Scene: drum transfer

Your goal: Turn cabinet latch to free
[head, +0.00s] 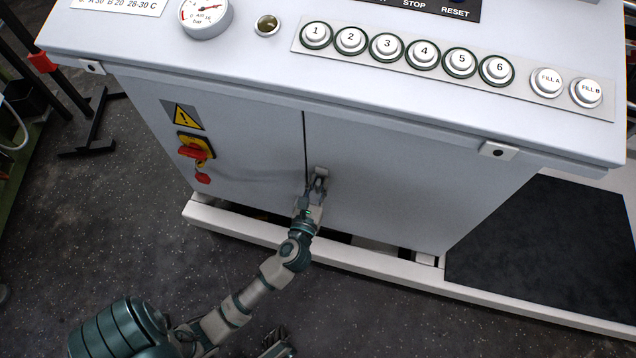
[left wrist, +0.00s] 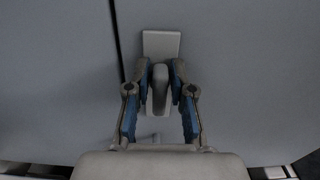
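The cabinet latch (left wrist: 160,90) is a grey upright handle on a light plate, just right of the dark door seam. In the head view the latch (head: 320,173) sits on the front of the grey cabinet (head: 400,185). My left gripper (left wrist: 161,76) has its two blue-grey fingers on either side of the handle, close against it, and appears shut on it. It also shows in the head view (head: 315,187), where the wrist hides part of the latch. The handle looks about vertical in the wrist view.
A red and yellow switch (head: 195,150) is on the left door below a warning sign (head: 182,114). The top panel overhangs, with numbered buttons (head: 387,46) and a gauge (head: 206,14). A white base rail (head: 370,262) runs below. A dark mat (head: 550,240) lies right.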

